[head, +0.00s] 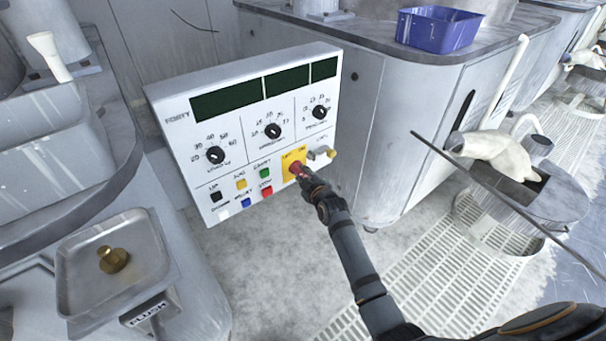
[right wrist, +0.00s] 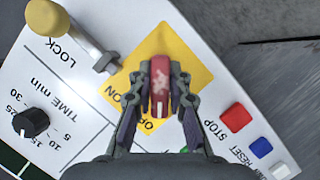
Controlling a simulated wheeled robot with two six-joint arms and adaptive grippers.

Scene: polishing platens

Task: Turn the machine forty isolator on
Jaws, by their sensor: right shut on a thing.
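The machine's white control panel (head: 180,140) reads FORTY at its left edge. Its isolator is a red handle (head: 296,169) on a yellow plate (head: 290,155), low at the panel's right. In the right wrist view the red handle (right wrist: 160,88) lies lengthwise up the picture, its lower end toward the partly hidden OFF label; ON is to its left on the yellow plate (right wrist: 186,62). My right gripper (head: 303,175) is shut on the handle, with a finger on each side (right wrist: 158,82). My left gripper is not in view.
A yellow-tipped LOCK lever (right wrist: 75,35) sits close beside the plate. STOP (right wrist: 235,116) and other buttons are on the other side. A tray with a brass knob (head: 113,260) is at lower left. A blue bin (head: 437,28) stands on the worktop behind.

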